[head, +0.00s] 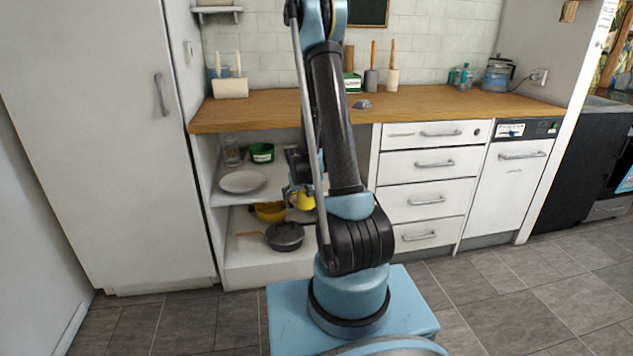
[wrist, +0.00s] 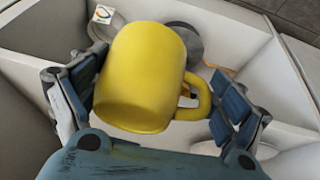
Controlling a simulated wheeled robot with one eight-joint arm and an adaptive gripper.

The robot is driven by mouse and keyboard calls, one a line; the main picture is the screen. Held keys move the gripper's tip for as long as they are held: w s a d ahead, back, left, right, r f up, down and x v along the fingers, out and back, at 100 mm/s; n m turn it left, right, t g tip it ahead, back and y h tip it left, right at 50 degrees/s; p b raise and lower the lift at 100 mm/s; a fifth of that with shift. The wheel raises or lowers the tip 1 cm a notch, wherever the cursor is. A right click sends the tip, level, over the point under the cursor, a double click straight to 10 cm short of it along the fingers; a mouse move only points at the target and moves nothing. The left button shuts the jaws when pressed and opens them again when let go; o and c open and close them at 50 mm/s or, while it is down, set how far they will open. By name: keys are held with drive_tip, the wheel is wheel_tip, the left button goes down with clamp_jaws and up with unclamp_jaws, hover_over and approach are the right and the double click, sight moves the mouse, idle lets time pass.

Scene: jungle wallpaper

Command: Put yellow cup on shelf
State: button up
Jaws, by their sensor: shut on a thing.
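The yellow cup (wrist: 140,75) fills the middle of the wrist view, tilted, with its handle to the right. My gripper (wrist: 155,88) has one finger on each side of it and is shut on it. In the head view the yellow cup (head: 303,201) shows at the front of the open shelf unit, partly hidden behind my arm. The upper shelf (head: 224,199) holds a white plate (head: 242,181), a green bowl (head: 261,152) and a clear glass (head: 232,151). Whether the cup touches any shelf I cannot tell.
On the lower shelf (head: 245,262) are a dark pan (head: 285,236) and a yellow bowl (head: 270,211). The wooden counter (head: 430,103) runs above. Closed drawers (head: 428,180) stand to the right and a tall white cabinet (head: 110,150) to the left.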

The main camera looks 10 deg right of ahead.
drive_tip(key=w+d, duration=0.1)
drive_tip(key=w, duration=0.4)
drive_tip(key=w+d, duration=0.1)
drive_tip(key=w, duration=1.1)
drive_tip(key=shift+d, duration=0.4)
drive_tip(key=shift+f, duration=0.3)
drive_tip(key=shift+f, duration=0.1)
drive_tip(key=o, duration=1)
